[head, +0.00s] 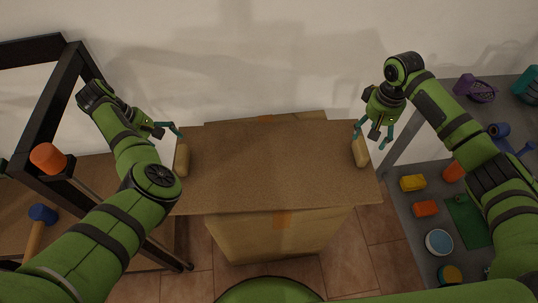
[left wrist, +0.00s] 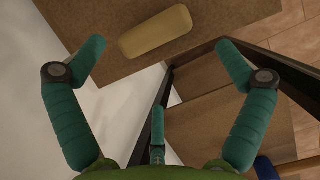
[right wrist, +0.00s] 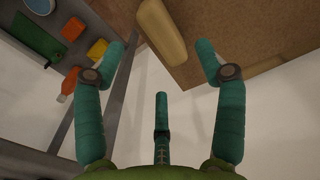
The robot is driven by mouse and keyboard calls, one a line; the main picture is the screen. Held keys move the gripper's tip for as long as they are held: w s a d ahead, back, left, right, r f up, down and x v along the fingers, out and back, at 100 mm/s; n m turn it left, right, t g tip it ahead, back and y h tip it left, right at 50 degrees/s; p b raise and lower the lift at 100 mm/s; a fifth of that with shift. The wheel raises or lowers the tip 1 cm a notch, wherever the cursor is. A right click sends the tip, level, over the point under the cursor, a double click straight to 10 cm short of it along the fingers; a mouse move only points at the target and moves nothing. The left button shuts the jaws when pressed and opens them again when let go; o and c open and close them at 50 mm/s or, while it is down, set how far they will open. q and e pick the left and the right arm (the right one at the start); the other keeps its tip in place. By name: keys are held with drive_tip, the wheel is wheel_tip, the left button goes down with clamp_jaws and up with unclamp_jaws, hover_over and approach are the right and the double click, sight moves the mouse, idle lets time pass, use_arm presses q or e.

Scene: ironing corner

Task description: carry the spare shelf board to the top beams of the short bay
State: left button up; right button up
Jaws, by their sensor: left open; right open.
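The spare shelf board (head: 270,170), a flat brown panel, lies level on a cardboard box (head: 270,235) in the head view. A tan grip block (head: 182,160) sits at its left end and another (head: 360,152) at its right end. My left gripper (head: 172,130) is open by the board's far left corner, apart from the left block, which also shows in the left wrist view (left wrist: 155,31). My right gripper (head: 371,132) is open by the far right corner, near the right block, which also shows in the right wrist view (right wrist: 161,30). Neither holds anything.
A black-framed rack (head: 52,120) with wooden shelves stands at the left, bearing an orange-headed thing (head: 48,158) and a blue-headed mallet (head: 43,214). A grey shelf (head: 415,215) with several small items stands at the right. A pale wall is close behind the box.

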sight(176, 156)
use_arm(q)
drive_tip(key=shift+s, duration=0.15)
use_arm(e)
drive_tip(key=shift+s, duration=0.15)
use_arm(q)
drive_tip(key=shift+d, duration=0.1)
drive_tip(key=shift+x, duration=3.55)
use_arm(e)
drive_tip(key=shift+f, duration=3.55)
use_arm(q)
drive_tip(key=shift+c, duration=0.4)
use_arm(e)
drive_tip(key=shift+c, duration=0.4)
use_arm(q)
drive_tip(key=c, duration=1.4)
use_arm(e)
clamp_jaws()
use_arm(q)
drive_tip(key=shift+w+r, duration=0.15)
drive_tip(key=shift+w, duration=0.05)
drive_tip(key=shift+c, duration=0.4)
use_arm(e)
drive_tip(key=shift+w+r, duration=0.25)
